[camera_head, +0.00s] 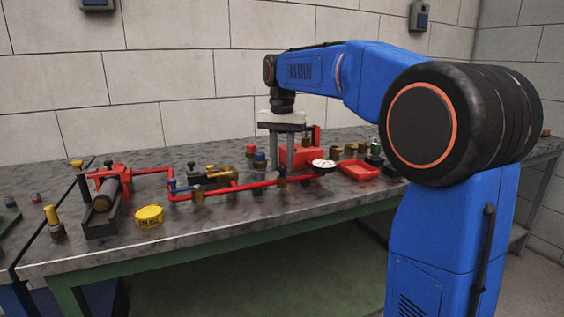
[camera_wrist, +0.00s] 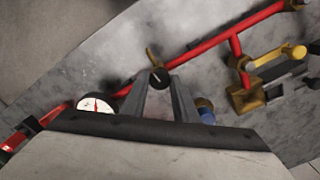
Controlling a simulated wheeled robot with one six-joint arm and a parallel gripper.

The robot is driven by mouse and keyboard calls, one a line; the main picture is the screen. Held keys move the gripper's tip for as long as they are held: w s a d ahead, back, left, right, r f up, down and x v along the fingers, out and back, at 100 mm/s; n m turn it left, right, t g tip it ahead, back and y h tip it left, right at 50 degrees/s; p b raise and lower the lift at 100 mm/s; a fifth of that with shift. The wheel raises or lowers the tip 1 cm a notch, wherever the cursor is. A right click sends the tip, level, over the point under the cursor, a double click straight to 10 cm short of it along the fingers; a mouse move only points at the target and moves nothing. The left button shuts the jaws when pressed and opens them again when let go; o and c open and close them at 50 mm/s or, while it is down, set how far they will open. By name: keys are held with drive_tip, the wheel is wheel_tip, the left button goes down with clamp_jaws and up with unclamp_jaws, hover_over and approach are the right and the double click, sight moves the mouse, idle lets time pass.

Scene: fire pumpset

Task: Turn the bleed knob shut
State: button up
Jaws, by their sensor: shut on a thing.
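The bleed knob appears to be the small round black knob (camera_wrist: 159,77) with a pale line on its top, seen beside the red pipe in the wrist view. A brass lever-like piece (camera_wrist: 152,56) sticks out just past it. My gripper (camera_wrist: 161,84) points down with its two grey fingers on either side of the knob, shut on it. In the head view my gripper (camera_head: 283,168) reaches down to the bench at the right end of the red pipe run (camera_head: 248,186). The knob cannot be made out clearly there.
A white-faced gauge (camera_head: 323,164) stands close to the right of my gripper; it also shows in the wrist view (camera_wrist: 95,104). A red box (camera_head: 301,155) is just behind, and a red tray (camera_head: 358,170) lies further right. A blue-topped fitting (camera_head: 260,158) is close left.

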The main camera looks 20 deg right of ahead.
sight(282, 167)
drive_tip(key=shift+m, duration=0.5)
drive_tip(key=o, duration=1.1)
drive_tip(key=shift+c, duration=0.2)
drive_tip(key=shift+r, duration=0.15)
wheel_tip(282, 167, up, 17)
